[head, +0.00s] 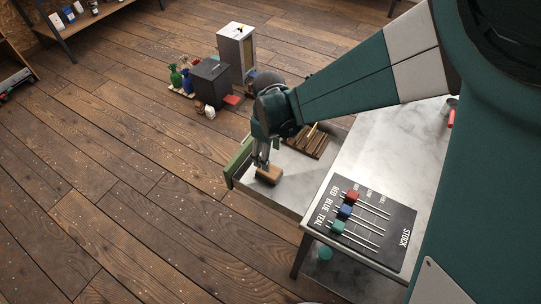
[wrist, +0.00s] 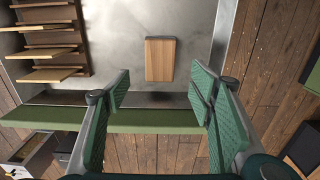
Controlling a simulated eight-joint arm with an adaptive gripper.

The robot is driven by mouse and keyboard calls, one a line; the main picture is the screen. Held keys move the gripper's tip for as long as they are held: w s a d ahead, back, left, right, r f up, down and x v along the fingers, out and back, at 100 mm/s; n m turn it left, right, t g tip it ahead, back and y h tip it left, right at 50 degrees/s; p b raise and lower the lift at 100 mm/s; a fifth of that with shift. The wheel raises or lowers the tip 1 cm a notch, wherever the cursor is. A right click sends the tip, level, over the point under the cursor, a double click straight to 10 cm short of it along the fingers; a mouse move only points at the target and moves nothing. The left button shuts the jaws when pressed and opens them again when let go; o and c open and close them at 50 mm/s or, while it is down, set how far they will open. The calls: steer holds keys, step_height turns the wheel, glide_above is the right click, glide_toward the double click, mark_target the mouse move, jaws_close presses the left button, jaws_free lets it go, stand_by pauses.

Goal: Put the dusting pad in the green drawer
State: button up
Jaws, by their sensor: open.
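The green drawer is pulled out, with its green front (head: 238,163) facing left in the head view; the front also crosses the wrist view (wrist: 155,121). The dusting pad looks to be the tan wooden block with a dark edge (head: 269,175). It lies on the drawer's bare metal floor, near the green front, and shows whole in the wrist view (wrist: 160,60). My gripper (head: 262,163) points down close by the block. In the wrist view its two teal fingers (wrist: 160,90) are spread wide with nothing between them, and the block lies just beyond them.
A rack with wooden slats (head: 313,141) stands in the same drawer, apart from the block. The marble-topped counter (head: 405,145) holds a dark STOCK board (head: 392,222) with red, blue and teal sliders. Bottles (head: 183,80) and dark boxes stand behind. The floor at left is clear.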

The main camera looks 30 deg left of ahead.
steer(key=shift+r, duration=0.6)
stand_by(0.6)
steer(key=w+d+r+m+t, duration=0.1)
steer(key=w+d+r+m, duration=0.15)
steer(key=d+r, duration=0.5)
steer(key=w+d+r+m+t+y, duration=0.1)
steer(key=w+d+r+m, duration=0.2)
steer(key=d, duration=0.7)
steer(key=w+d+r+m+t, duration=0.1)
steer(key=d+r+m, duration=0.2)
steer(key=d+r, duration=0.45)
steer(key=s+d+r+m+t, duration=0.1)
steer(key=s+d+m, duration=0.2)
steer(key=d, duration=0.6)
steer(key=s+d+r+m+t, duration=0.1)
steer(key=s+d+r+m, duration=0.1)
steer(key=d, duration=0.7)
steer(key=s+d+r+m+t+h, duration=0.1)
steer(key=s+d+m, duration=0.3)
steer(key=d, duration=0.5)
steer(key=shift+s+d+r+t, duration=0.25)
steer(key=shift+s+d+t, duration=0.15)
steer(key=shift+s+t, duration=0.35)
steer(key=shift+s+m, duration=0.1)
steer(key=shift+m, duration=0.15)
